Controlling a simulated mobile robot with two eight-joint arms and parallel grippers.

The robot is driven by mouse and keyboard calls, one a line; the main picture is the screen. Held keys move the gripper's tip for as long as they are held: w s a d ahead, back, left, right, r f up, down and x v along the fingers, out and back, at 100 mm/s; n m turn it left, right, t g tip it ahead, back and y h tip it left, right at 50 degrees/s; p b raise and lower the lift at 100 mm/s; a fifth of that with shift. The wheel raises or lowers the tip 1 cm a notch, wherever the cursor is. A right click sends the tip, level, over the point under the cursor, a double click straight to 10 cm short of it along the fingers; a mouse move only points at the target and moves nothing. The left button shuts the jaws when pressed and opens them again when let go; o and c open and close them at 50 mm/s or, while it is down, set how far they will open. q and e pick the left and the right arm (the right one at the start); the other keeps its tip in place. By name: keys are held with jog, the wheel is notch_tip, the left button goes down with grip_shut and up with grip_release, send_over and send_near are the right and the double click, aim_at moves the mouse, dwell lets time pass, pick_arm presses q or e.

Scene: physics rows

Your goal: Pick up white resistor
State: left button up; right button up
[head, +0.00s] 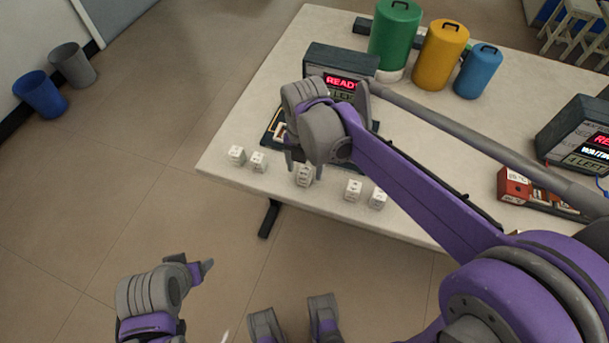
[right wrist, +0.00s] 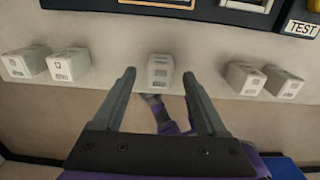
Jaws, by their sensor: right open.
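Several small white blocks with dark print stand in a row along the near edge of the table; which one is the white resistor I cannot tell. The middle white block (head: 304,176) is below my right gripper (head: 302,164). In the right wrist view this middle block (right wrist: 160,72) appears between the tips of the two open fingers, with space on both sides. My right gripper is empty. Two white blocks (head: 237,154) stand to the left and two more (head: 353,190) to the right. My left gripper (head: 200,270) is low at the bottom left, away from the table; its jaws are unclear.
A dark device with a red READY display (head: 342,83) stands behind the row. Green (head: 396,35), yellow (head: 440,55) and blue (head: 478,72) canisters stand farther back. A red box (head: 514,186) and another display device (head: 580,135) are at the right. The near table edge is close to the blocks.

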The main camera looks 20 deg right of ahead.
notch_tip(320, 180, down, 2)
jog(key=shift+f, duration=0.15)
grip_shut()
dwell(0.3)
